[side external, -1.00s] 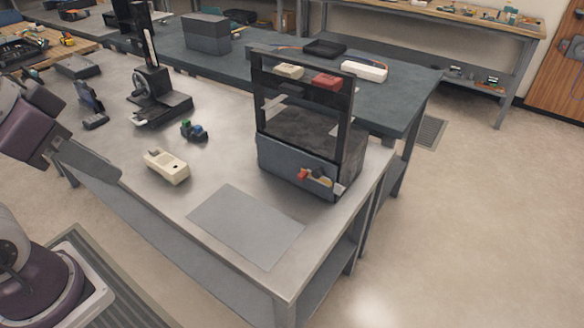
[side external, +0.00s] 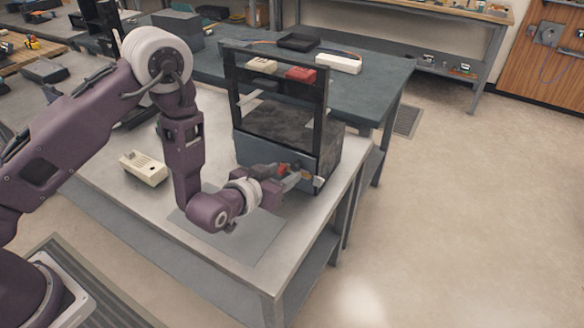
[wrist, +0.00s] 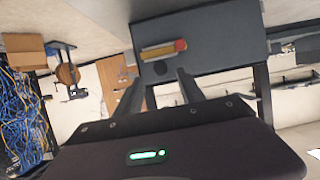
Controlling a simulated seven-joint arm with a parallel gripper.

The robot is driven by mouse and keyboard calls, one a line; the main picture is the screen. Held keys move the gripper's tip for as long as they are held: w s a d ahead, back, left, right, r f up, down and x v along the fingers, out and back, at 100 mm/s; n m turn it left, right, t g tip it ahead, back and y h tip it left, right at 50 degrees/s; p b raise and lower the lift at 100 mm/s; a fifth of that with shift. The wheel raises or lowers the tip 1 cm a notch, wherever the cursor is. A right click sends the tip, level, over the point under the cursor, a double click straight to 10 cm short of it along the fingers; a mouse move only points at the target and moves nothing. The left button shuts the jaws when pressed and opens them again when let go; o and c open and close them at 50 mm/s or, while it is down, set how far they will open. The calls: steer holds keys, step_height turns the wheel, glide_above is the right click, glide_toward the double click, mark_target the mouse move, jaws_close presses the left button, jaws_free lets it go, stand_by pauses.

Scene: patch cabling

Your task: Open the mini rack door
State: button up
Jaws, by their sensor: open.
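The mini rack (side external: 246,147) stands near the right edge of the metal table, with a tall dark-framed front (side external: 228,85) and a grey lower panel. The front looks flush with the body. A small red and tan fitting sits low on the front; it shows in the wrist view (wrist: 163,50) on the grey panel (wrist: 215,45). My gripper (side external: 293,172) is at this fitting, at the lower right of the rack. In the wrist view my gripper (wrist: 160,85) has its fingers apart, with the fitting just beyond the tips. Contact cannot be told.
A cream handheld device (side external: 143,168) lies on the table left of my arm. A flat grey mat (side external: 255,235) lies under my forearm. A dark bench (side external: 385,85) behind the rack carries a white box (side external: 338,63) and a black tray (side external: 299,41).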

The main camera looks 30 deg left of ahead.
mark_target(294, 167)
steer(key=x, duration=0.5)
steer(key=shift+w, duration=0.2)
steer(key=shift+c, duration=0.3)
jaws_close()
stand_by(0.9)
